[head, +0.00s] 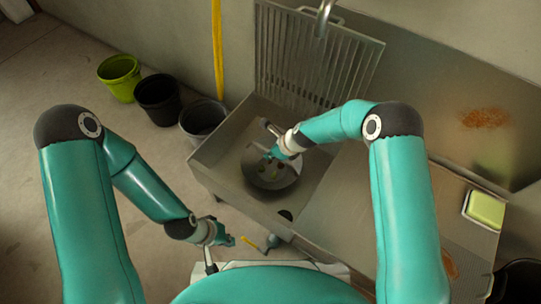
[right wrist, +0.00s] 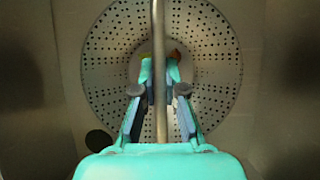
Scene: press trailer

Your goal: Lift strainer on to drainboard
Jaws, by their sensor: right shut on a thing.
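The strainer (head: 285,183) is a round metal bowl in the sink basin (head: 235,127), at the head view's centre. In the right wrist view its perforated disc (right wrist: 110,60) fills the middle, with a metal rod (right wrist: 158,20) running up the picture between my fingers. My right gripper (head: 272,154) reaches over the strainer and is shut on the rod, as the right wrist view (right wrist: 160,75) shows. Small coloured bits lie in the strainer. I cannot tell whether it touches the basin floor. The drainboard (head: 352,215) lies right of the basin. My left gripper (head: 232,240) hangs outside the sink's front, its finger opening unclear.
A green sponge (head: 486,209) sits at the drainboard's far right. Green (head: 120,78), black (head: 158,99) and grey (head: 203,118) buckets stand left. The drainboard's middle looks clear.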

